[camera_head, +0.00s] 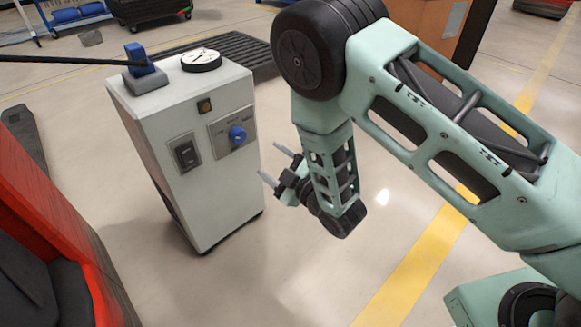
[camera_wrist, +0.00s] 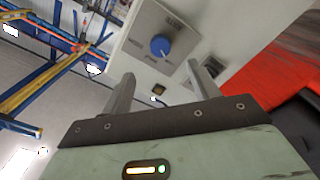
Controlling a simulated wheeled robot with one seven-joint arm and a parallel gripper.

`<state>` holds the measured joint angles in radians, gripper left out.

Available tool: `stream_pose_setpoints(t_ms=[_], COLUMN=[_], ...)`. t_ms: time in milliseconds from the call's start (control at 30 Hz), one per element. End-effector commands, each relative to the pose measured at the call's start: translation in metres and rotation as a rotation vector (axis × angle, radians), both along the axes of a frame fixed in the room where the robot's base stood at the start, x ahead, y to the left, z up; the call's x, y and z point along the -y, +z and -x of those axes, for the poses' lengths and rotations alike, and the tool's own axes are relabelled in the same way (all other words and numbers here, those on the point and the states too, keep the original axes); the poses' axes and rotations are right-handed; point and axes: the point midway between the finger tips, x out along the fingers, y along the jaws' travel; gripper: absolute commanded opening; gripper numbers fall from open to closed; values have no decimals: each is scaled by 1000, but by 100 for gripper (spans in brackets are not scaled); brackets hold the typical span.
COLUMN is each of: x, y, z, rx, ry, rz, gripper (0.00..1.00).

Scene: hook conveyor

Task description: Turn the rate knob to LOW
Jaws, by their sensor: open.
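The rate knob (camera_head: 237,135) is a round blue knob on a grey label plate on the front of a white control cabinet (camera_head: 225,190). The plate's lettering is too small to read surely. In the wrist view the knob (camera_wrist: 160,45) is at upper centre, with a pale pointer line on its face. My gripper (camera_head: 272,165) is open and empty, to the right of the cabinet and a little below the knob's height in the head view. In the wrist view the two fingers of my gripper (camera_wrist: 165,80) are spread below the knob and apart from it.
The cabinet also bears a black rocker switch (camera_head: 187,153), an amber lamp (camera_head: 204,106), a round dial (camera_head: 201,60) and a blue clamp block (camera_head: 138,60) on top. A red machine (camera_head: 45,215) stands at left.

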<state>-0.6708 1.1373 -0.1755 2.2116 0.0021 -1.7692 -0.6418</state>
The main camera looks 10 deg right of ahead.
Motion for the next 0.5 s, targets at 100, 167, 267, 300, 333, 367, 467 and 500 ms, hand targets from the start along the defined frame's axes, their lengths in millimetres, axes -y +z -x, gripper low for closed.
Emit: stream_pose_setpoints(t_ms=[100, 167, 267, 300, 333, 367, 467, 500], x=[15, 20, 27, 29, 30, 31, 33, 33], y=[1, 1, 0, 0, 0, 0, 0, 0], z=[21, 29, 40, 42, 44, 46, 48, 49], rx=[-5, -5, -2, -2, -1, -1, -1, 0], ry=[-2, -2, -1, -1, -1, -1, -1, -1], rz=[3, 3, 2, 2, 1, 0, 0, 0], gripper=[60, 60, 60, 60, 60, 60, 60, 60])
